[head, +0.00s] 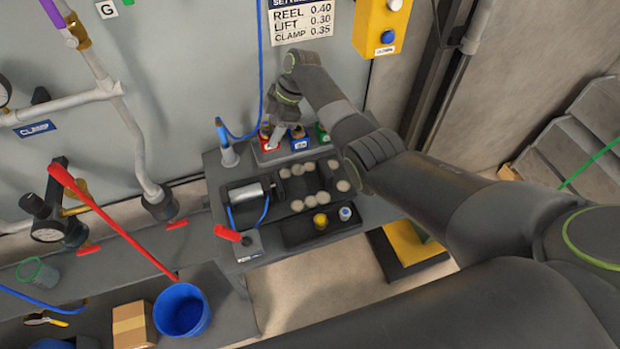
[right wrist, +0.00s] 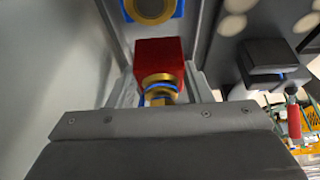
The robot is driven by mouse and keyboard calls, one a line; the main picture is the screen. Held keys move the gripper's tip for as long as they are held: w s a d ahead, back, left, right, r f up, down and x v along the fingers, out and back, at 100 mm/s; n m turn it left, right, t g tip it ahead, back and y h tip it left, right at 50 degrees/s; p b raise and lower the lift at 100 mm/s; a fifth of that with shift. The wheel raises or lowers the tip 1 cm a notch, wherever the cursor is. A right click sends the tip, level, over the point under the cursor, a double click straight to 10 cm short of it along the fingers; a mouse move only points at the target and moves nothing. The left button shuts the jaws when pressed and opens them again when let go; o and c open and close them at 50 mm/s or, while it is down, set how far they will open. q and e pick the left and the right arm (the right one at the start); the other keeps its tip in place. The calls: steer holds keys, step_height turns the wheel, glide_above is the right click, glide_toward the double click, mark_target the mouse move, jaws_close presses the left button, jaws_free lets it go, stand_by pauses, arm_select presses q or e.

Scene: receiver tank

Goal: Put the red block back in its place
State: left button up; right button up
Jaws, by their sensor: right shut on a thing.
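The red block (head: 269,145) is at the left end of a grey holder on the bench, beside a blue block (head: 299,142) and a green block (head: 322,133). My right gripper (head: 272,130) is above the red block and shut on it. In the right wrist view, the red block (right wrist: 160,58) shows between the fingers, with a brass fitting and a blue ring on its near side. I cannot tell whether the block rests fully in the holder or is slightly raised. My left gripper is not in view.
A dark tray with several pale discs (head: 324,182) and a silver cylinder (head: 250,193) lie in front of the holder. A red-handled lever (head: 228,233) stands at the bench's front left. A blue bucket (head: 182,310) is lower left. The wall is close behind.

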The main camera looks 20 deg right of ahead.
steer(key=shift+f+b, duration=0.95)
steer(key=shift+f, duration=0.35)
steer(key=o, duration=1.2)
steer(key=shift+c, duration=0.2)
step_height(320, 180, up, 10)
steer(key=p, duration=0.9)
steer(key=shift+r, duration=0.1)
